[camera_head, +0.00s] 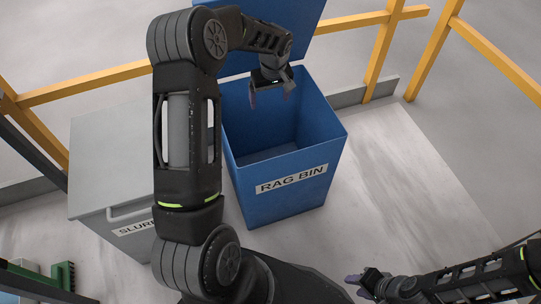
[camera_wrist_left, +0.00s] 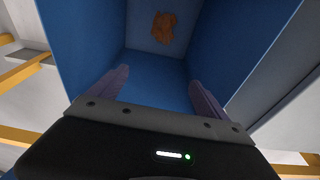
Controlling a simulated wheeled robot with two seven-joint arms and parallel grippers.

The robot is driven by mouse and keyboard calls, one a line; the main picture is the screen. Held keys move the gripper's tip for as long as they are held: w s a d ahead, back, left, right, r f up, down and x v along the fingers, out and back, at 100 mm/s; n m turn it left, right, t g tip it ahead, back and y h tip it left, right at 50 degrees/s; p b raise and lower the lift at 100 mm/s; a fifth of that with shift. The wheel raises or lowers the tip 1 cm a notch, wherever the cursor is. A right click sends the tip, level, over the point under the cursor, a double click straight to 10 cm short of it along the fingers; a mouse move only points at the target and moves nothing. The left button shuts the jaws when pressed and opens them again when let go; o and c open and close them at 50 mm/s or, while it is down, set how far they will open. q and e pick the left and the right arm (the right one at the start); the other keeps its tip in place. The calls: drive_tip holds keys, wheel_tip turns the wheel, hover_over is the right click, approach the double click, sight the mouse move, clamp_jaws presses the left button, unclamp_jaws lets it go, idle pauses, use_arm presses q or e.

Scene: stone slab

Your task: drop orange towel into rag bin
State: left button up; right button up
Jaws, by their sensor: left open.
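The blue rag bin (camera_head: 285,190) stands upright on the stone slab with its lid open at the back and its label facing me. My left gripper (camera_head: 271,98) is over the bin's opening, pointing down, with its fingers apart and nothing between them. In the left wrist view the orange towel (camera_wrist_left: 164,27) lies crumpled inside the bin, well beyond the fingertips and apart from them. The towel is hidden in the head view. My right gripper (camera_head: 358,284) is at the lower right, away from the bin; its finger gap is unclear.
A grey lidded bin (camera_head: 110,165) with a partly hidden label stands left of the rag bin. Yellow railings (camera_head: 385,45) run behind. A green object (camera_head: 63,275) is at the lower left. The slab right of the rag bin is clear.

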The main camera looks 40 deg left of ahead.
use_arm(q)
drive_tip(key=shift+d+r+p, duration=0.1)
drive_tip(key=shift+r+p, duration=0.3)
drive_tip(key=shift+r, duration=0.1)
use_arm(e)
drive_tip(key=shift+r, duration=0.8)
use_arm(q)
drive_tip(key=shift+r, duration=0.1)
wheel_tip(320, 180, up, 8)
drive_tip(key=p, duration=0.1)
drive_tip(key=shift+s+d+f, duration=0.25)
drive_tip(key=shift+s+d, duration=0.15)
drive_tip(key=shift+d, duration=0.05)
use_arm(e)
drive_tip(key=shift+r, duration=0.5)
